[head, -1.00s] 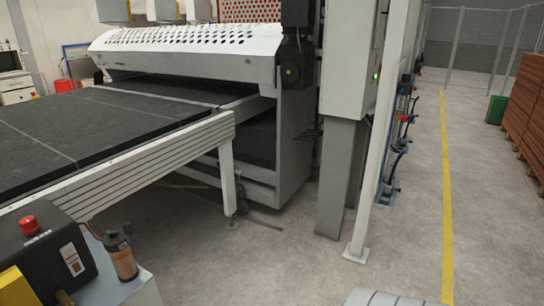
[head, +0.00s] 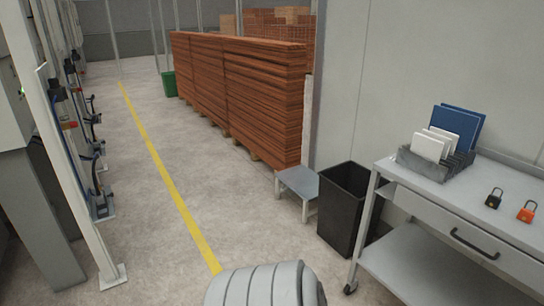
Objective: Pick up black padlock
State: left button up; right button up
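The black padlock (head: 494,198) lies on the top of a grey metal cart (head: 432,188) at the right of the head view. A red-orange padlock (head: 527,212) lies just to its right, a little nearer to me. The two padlocks are apart. Neither of my grippers is in view.
A grey rack (head: 436,166) with white and blue items stands on the cart, left of the padlocks. A black bin (head: 347,210) and a small grey step (head: 299,184) stand left of the cart. Stacked brown boards (head: 240,92) are behind. The floor around the yellow line (head: 160,175) is clear.

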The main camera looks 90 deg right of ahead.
aim_at(492, 202)
jog(key=l+z, duration=0.15)
jog(key=z, duration=4.45)
